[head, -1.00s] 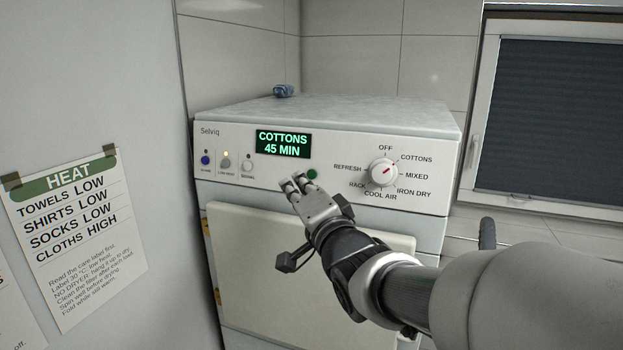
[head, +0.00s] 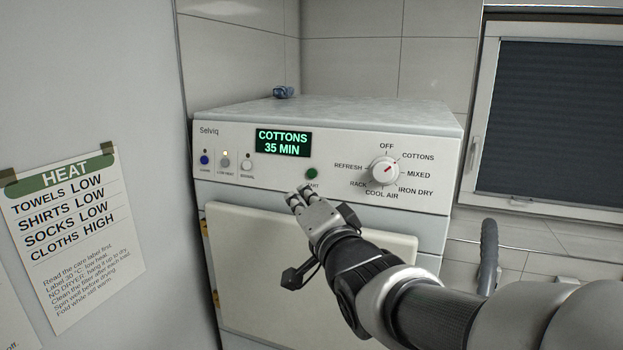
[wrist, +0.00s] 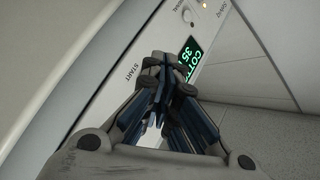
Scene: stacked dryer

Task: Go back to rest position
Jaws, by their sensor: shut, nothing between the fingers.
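My gripper (head: 300,196) is shut and empty in the head view, in front of the dryer's panel, just below and left of the green start button (head: 312,173). The dryer (head: 330,225) is white with a closed door. Its display (head: 283,143) reads COTTONS 35 MIN. The program dial (head: 385,171) has a red mark pointing up and right toward COTTONS.
A HEAT notice (head: 75,235) hangs on the grey surface at left. A small blue item (head: 283,91) lies on top of the dryer. A window with a dark blind (head: 555,120) is at right. A grey hose (head: 488,255) stands right of the dryer.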

